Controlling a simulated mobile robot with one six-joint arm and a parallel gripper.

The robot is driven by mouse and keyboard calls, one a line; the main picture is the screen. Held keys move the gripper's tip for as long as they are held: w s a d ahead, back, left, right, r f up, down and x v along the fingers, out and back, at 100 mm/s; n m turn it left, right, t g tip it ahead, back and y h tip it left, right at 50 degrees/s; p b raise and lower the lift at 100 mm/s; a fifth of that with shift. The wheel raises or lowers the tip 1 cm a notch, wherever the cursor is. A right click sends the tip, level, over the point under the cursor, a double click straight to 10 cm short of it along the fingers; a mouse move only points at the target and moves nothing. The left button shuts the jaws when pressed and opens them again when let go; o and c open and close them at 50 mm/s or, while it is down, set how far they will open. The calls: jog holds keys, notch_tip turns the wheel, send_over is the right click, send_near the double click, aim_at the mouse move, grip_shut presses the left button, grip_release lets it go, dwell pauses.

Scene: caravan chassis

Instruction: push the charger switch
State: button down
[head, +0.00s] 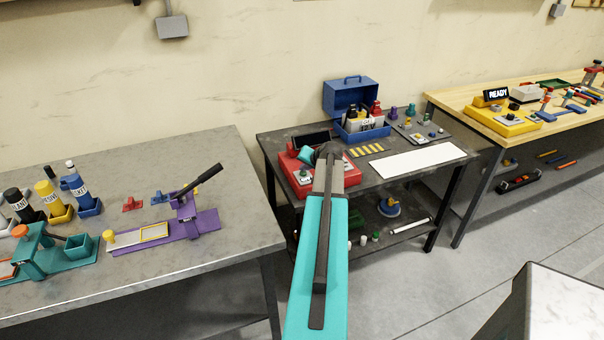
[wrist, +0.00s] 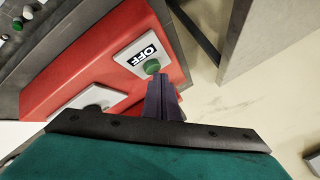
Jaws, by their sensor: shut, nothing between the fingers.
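The charger appears to be the red box (wrist: 125,30) that fills much of the wrist view. It carries a pale plate with a sign reading OFF (wrist: 142,55) and a round green button (wrist: 152,67), which I take as the switch. My gripper (wrist: 158,80) is shut and empty, its tips right beside the green button; I cannot tell whether they touch it. In the head view the red box (head: 289,162) sits at the left end of the dark middle table. My arm covers part of it, and my fingertips cannot be made out there.
A second pale plate (wrist: 92,98) is on the red box. A blue toolbox (head: 348,97) stands behind on the same table, with a white strip (head: 420,161) to the right. A grey bench (head: 225,165) stands left, a wooden bench (head: 455,100) right.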

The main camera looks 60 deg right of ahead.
aim_at(305, 174)
jog(key=shift+r+p, duration=1.25)
jog(key=shift+r, duration=1.8)
